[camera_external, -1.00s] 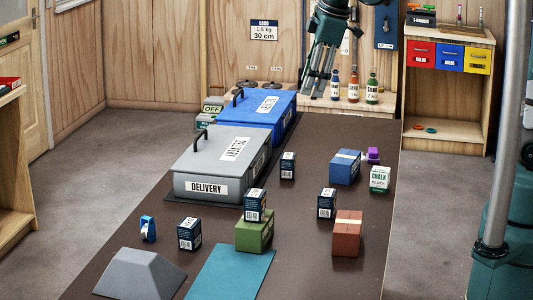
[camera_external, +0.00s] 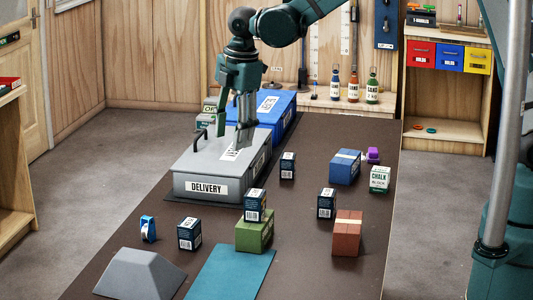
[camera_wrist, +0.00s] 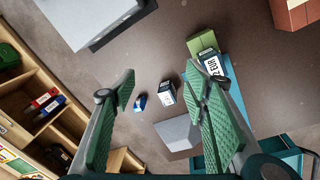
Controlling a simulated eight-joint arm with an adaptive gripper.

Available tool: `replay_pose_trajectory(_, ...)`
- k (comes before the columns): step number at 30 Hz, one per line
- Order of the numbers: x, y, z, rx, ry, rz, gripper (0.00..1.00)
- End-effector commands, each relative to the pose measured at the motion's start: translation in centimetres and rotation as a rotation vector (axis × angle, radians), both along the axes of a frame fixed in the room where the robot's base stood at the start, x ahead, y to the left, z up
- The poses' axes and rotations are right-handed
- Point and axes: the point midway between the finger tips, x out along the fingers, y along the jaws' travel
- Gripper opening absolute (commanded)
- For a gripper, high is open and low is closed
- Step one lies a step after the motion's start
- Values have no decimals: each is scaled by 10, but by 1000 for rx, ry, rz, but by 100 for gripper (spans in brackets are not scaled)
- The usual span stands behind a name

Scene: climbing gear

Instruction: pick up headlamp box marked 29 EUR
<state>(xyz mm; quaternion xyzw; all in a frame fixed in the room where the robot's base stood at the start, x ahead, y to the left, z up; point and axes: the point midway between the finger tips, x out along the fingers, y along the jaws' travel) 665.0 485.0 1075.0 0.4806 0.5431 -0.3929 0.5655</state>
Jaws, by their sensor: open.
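Several small dark boxes with white labels stand on the dark table. One box (camera_external: 255,205) is on top of a green block (camera_external: 254,235). Others are the front-left box (camera_external: 189,233), the right box (camera_external: 327,204) and the far box (camera_external: 287,166). In the wrist view, the box on the green block (camera_wrist: 210,64) shows a label seeming to end in EUR; its number is not clear. Another dark box (camera_wrist: 166,92) stands alone. I cannot tell which is marked 29 EUR. My gripper (camera_external: 245,148) is open and empty over the grey delivery case (camera_external: 222,150); its fingers (camera_wrist: 162,85) frame the wrist view.
A blue case (camera_external: 253,106) stands behind the grey one. A blue block (camera_external: 345,166), chalk box (camera_external: 380,179), red-brown block (camera_external: 347,233), small blue item (camera_external: 148,228), grey wedge (camera_external: 139,274) and teal mat (camera_external: 232,272) also occupy the table. Bare table lies between them.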

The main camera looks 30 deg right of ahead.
Motion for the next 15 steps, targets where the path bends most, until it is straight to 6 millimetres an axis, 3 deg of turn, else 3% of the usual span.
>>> replay_pose_trajectory(3, -3, 30, -21, -18, 14, 81, 45)
replay_pose_trajectory(15, -24, 118, -92, -75, 59, 344, 45)
